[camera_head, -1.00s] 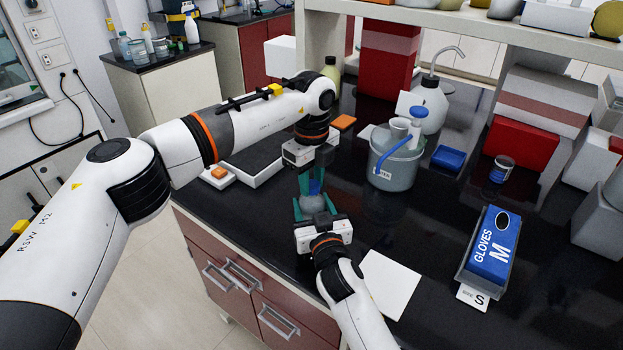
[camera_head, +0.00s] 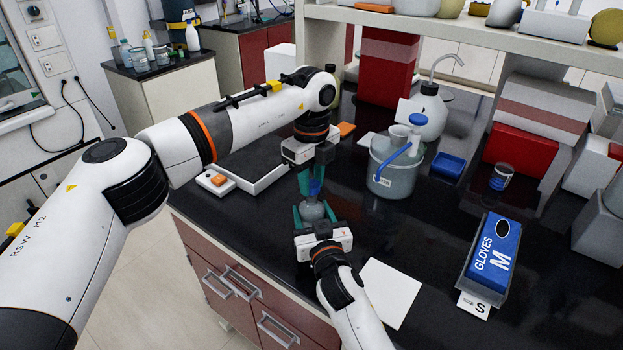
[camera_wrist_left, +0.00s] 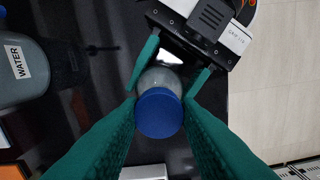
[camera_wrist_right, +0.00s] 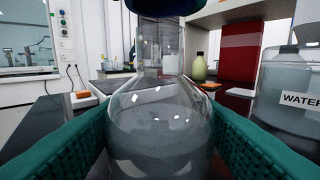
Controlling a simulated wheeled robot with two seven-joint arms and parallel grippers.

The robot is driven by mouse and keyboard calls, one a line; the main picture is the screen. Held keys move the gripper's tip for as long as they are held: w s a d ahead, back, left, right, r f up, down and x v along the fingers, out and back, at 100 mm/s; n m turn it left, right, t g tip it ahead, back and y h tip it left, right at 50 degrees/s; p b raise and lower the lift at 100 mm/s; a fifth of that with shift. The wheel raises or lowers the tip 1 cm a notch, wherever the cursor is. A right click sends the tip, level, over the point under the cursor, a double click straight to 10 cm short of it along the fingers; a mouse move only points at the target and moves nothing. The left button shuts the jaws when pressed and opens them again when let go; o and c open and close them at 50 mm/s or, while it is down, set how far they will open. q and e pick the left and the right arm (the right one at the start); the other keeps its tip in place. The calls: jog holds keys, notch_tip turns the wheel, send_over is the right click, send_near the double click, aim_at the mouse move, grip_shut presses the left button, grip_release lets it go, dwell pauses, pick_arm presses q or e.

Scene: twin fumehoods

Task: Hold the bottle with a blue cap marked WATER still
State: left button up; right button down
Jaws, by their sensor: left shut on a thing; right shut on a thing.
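A clear round bottle (camera_head: 313,210) with a blue cap (camera_head: 314,188) stands upright near the front edge of the black bench. My right gripper (camera_head: 315,206) is shut on the bottle's body from the front, one teal finger on each side. The right wrist view shows the clear body (camera_wrist_right: 160,135) close up between the fingers. My left gripper (camera_head: 311,184) comes down from above and is shut on the cap; the left wrist view shows the cap (camera_wrist_left: 159,112) between its fingers. No lettering shows on the held bottle.
A grey container (camera_head: 393,180) stands behind and to the right; its label reads WATER in the left wrist view (camera_wrist_left: 18,62). A glove box (camera_head: 493,258), a white sheet (camera_head: 390,292) and a flat white device (camera_head: 215,182) lie around.

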aim_at(312, 184)
pick_arm(q)
jog(key=shift+r, duration=2)
pick_arm(e)
jog(key=shift+c, duration=2.1)
grip_release()
jog(key=shift+s, duration=0.1)
